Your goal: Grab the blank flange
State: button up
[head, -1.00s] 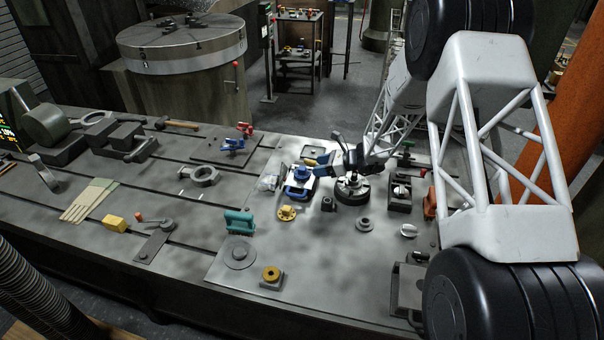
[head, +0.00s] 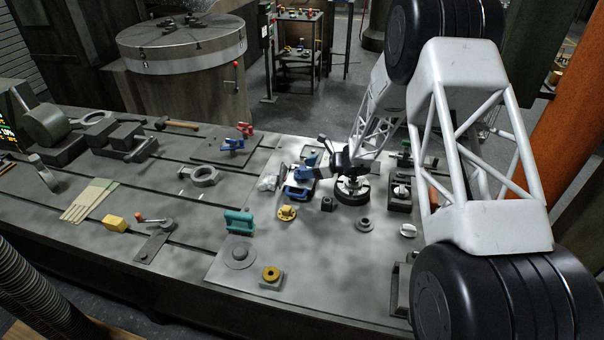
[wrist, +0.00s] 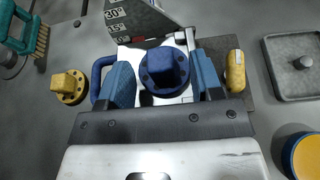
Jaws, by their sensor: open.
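The blank flange, as far as I can tell, is the blue round casting (wrist: 164,72) with bolt holes and a square boss. It sits on a white-topped fixture (head: 297,192) with a blue handle; the flange shows small in the head view (head: 299,176). My gripper (wrist: 163,62) has its blue-padded fingers apart, one on each side of the flange, with gaps visible; it also shows in the head view (head: 309,167). Whether the fingers reach down to flange height I cannot tell. A similar yellow flange (wrist: 69,87) lies to the left, also visible in the head view (head: 287,213).
An angle scale (wrist: 145,18) stands close behind the flange. A yellow piece (wrist: 235,71) lies right of the right finger, near a grey tray (wrist: 285,92). A teal-handled brush (head: 239,222) and a dark round chuck (head: 352,190) are nearby.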

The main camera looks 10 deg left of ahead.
grip_shut()
jog(key=shift+r, duration=0.15)
dwell(0.4)
jog(key=shift+r, duration=0.85)
jog(key=shift+s+d+r, duration=0.1)
jog(key=shift+r, duration=0.75)
jog(key=s+d, duration=0.3)
jog(key=s, duration=0.4)
jog(key=s+d+r, duration=0.1)
jog(key=s+d, duration=0.2)
jog(key=s, duration=0.4)
jog(key=shift+s+d+r, duration=0.15)
jog(key=shift+d, duration=0.15)
